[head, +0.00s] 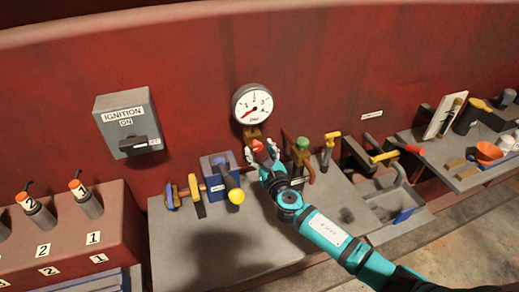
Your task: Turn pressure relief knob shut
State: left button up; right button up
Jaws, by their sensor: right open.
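A small red knob (257,146) sits on brass fittings (251,133) just below a round white pressure gauge (252,104) on the red wall. It is likely the pressure relief knob, but no label on it can be read. My right gripper (261,153) is open at the knob, with its pale fingers at either side of it in the picture. Whether they touch the knob cannot be told. The gripper hides the lower part of the knob and fittings. The gauge's red needle points to the lower left. My left gripper is not in view.
An ignition box (127,122) hangs on the wall.

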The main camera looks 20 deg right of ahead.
jog(key=shift+w, duration=0.25)
grip_shut()
